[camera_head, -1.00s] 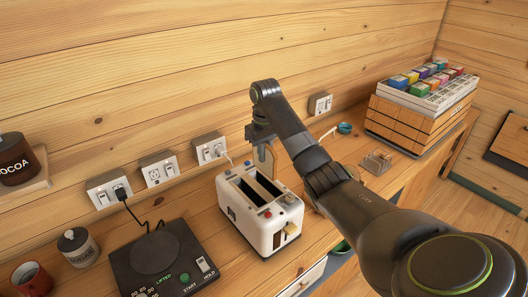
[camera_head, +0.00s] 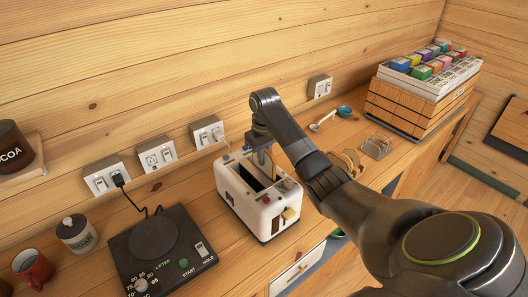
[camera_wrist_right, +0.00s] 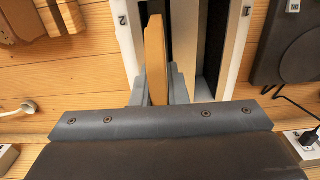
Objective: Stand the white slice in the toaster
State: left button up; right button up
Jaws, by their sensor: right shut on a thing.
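The white toaster (camera_head: 266,222) stands on the wooden counter with two dark slots on top. My right gripper (camera_head: 267,160) is over its far right part, pointing down, shut on a slice. The slice (camera_wrist_right: 155,58) shows in the right wrist view as an upright tan edge between the fingers, in line with one slot of the toaster (camera_wrist_right: 129,45). The slice is low at the slot; how deep it sits is hidden by the fingers and arm. The other slot looks empty. My left gripper is not in view.
Bread slices (camera_head: 350,162) lie right of the toaster, partly behind my arm, with a wire rack (camera_head: 377,146) beyond. A black hot plate (camera_head: 188,263) stands left of the toaster. Wall sockets (camera_head: 206,131) are behind it. A tea box (camera_head: 418,105) stands at the back right.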

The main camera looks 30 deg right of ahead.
jog(key=shift+w+f, duration=0.15)
jog(key=shift+f, duration=0.1)
jog(key=o, duration=0.8)
jog(key=shift+r, duration=0.1)
jog(key=shift+o, duration=0.2)
